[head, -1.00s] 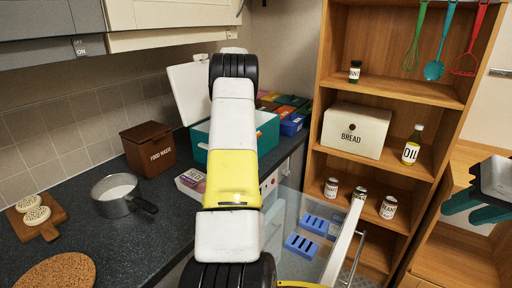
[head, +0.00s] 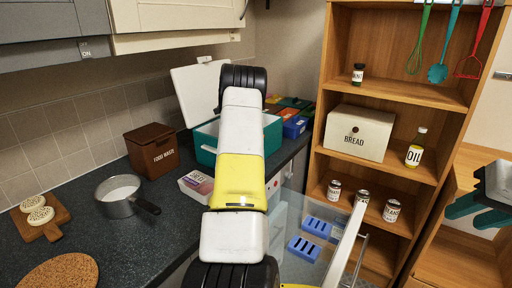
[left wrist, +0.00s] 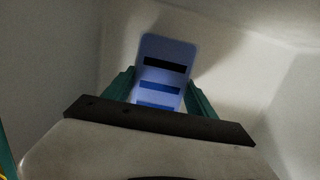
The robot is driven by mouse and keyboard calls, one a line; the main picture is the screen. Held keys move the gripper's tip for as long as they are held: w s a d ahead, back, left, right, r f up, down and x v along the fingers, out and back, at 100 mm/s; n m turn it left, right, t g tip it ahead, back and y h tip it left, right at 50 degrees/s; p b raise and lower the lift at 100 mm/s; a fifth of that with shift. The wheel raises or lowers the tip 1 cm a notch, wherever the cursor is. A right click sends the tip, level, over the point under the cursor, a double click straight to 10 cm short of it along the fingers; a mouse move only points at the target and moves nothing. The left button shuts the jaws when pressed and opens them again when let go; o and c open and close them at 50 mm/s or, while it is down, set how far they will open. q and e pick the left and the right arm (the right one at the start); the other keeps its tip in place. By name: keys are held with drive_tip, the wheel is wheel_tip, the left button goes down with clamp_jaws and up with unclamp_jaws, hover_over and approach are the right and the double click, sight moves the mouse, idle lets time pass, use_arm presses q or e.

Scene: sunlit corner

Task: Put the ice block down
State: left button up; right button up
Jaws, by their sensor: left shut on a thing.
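In the left wrist view my left gripper (left wrist: 160,95) is shut on a blue ice block (left wrist: 165,65) with dark slots. The block stands up between the teal fingers, with pale walls around it. In the head view my left arm reaches over the teal cool box (head: 272,136), whose white lid (head: 193,92) is open; the arm hides the left gripper and the held block. Whether the block touches the floor inside cannot be told. My right gripper (head: 472,215) is at the right edge, empty, its teal fingers apart.
Two more blue blocks (head: 304,248) lie behind a clear panel, below the counter. A packaged tub (head: 196,186), a brown food waste bin (head: 152,149) and a saucepan (head: 120,196) stand on the dark counter. A wooden shelf (head: 395,90) rises at the right.

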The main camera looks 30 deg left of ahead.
use_arm(q)
drive_tip(key=shift+f, duration=0.15)
drive_tip(key=o, duration=1.7)
wheel_tip(320, 180, up, 12)
drive_tip(key=d, duration=0.2)
drive_tip(key=s+d+r+n+t+h, duration=0.15)
drive_tip(key=s+d+r+n, duration=0.3)
drive_tip(key=d+r, duration=0.6)
drive_tip(key=s+d+r+n+t+h, duration=0.3)
drive_tip(key=s+d+n, duration=0.7)
drive_tip(key=s+d, duration=1)
drive_tip(key=s+d+f+n, duration=0.1)
drive_tip(key=s+d, duration=0.1)
drive_tip(key=s+d+f+n+t, duration=0.1)
drive_tip(key=s+d, duration=0.2)
drive_tip(key=s+d+f+n, duration=0.2)
drive_tip(key=d, duration=0.1)
drive_tip(key=shift+s+t+y, duration=0.25)
drive_tip(key=shift+s, duration=0.1)
